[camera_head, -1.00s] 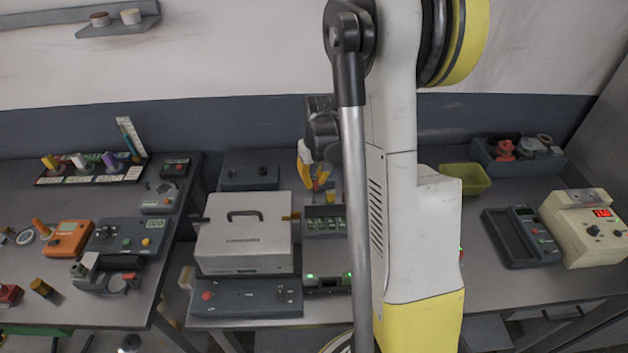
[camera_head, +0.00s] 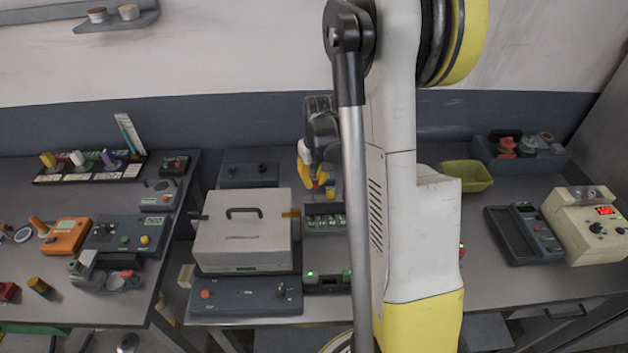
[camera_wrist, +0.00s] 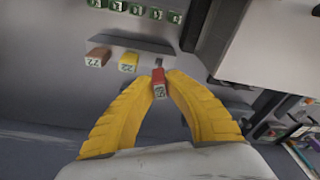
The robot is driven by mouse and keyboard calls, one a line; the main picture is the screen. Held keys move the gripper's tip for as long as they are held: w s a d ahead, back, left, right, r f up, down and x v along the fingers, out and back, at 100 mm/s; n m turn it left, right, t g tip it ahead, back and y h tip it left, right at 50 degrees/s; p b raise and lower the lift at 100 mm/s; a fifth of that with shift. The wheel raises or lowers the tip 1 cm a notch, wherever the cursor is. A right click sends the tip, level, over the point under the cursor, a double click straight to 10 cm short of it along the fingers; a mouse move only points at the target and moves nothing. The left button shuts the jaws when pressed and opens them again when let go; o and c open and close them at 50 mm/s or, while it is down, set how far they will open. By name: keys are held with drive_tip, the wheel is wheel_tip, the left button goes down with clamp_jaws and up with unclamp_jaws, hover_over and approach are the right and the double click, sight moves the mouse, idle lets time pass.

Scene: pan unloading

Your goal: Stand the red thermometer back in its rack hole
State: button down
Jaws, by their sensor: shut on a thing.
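The red thermometer (camera_wrist: 159,84) is between the tips of my yellow gripper fingers in the wrist view. Its labelled red head faces the camera, and a short piece of metal stem shows beyond it. My gripper (camera_wrist: 161,80) is shut on it, close beside the grey rack (camera_wrist: 125,40). A brown thermometer (camera_wrist: 97,57) and a yellow one (camera_wrist: 128,62) stand in a row at the rack, to the left of the red one. I cannot tell whether the red one's tip is in its hole. In the head view my gripper (camera_head: 317,183) is partly behind my arm.
A panel with several green labels (camera_head: 325,217) lies in front of the rack. The light grey box with a handle (camera_head: 243,240) stands close on the left. A yellow-green bin (camera_head: 466,177) stands to the right, beyond my arm.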

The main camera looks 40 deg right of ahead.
drive_tip(key=shift+f+b, duration=2.15)
drive_tip(key=shift+f, duration=0.25)
idle(1.0)
drive_tip(key=c, duration=1.4)
unclamp_jaws()
drive_tip(key=r, duration=0.4)
drive_tip(key=s+r, duration=0.1)
drive_tip(key=r, duration=0.7)
drive_tip(key=shift+s+a, duration=0.25)
drive_tip(key=shift+s, duration=0.1)
